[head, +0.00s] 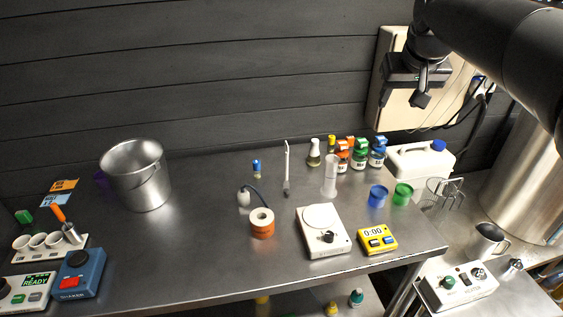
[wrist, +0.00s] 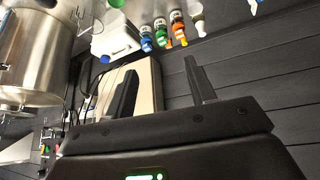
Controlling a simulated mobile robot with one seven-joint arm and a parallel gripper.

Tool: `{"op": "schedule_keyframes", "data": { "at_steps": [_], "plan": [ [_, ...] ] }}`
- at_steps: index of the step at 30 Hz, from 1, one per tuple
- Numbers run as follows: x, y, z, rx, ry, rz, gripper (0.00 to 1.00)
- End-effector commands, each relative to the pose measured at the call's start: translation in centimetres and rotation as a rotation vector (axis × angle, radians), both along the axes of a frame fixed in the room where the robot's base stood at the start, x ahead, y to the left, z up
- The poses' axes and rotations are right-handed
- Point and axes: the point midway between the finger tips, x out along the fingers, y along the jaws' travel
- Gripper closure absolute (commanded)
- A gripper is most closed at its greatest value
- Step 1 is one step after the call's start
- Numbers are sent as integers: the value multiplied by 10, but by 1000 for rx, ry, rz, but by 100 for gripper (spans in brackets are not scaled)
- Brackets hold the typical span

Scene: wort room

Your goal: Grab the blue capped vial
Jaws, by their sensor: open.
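The small vial (head: 257,169) with a blue cap stands alone on the steel bench near the back wall, left of the bottle group in the head view. My gripper (head: 420,99) is high at the upper right, in front of the beige wall panel and far from the vial. Its two fingers are apart and empty in the wrist view (wrist: 162,67).
Capped bottles, including a blue-capped one (head: 377,153), stand at the back right beside a white jug (head: 420,163). A steel pot (head: 136,176) stands left. The bench between pot and vial is mostly clear.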

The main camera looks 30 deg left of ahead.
Motion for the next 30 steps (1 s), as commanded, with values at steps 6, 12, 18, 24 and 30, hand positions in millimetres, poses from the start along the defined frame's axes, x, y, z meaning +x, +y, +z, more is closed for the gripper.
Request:
{"op": "schedule_keyframes", "data": {
  "at_steps": [6,12,18,24,30],
  "plan": [
    [34,105,-15,10,-1,131,50],
    [47,201,-40,25,-2,240,50],
    [44,283,-72,41,-1,331,50],
    [36,329,-94,50,1,381,50],
    [28,363,-112,59,2,418,50]
  ]
}}
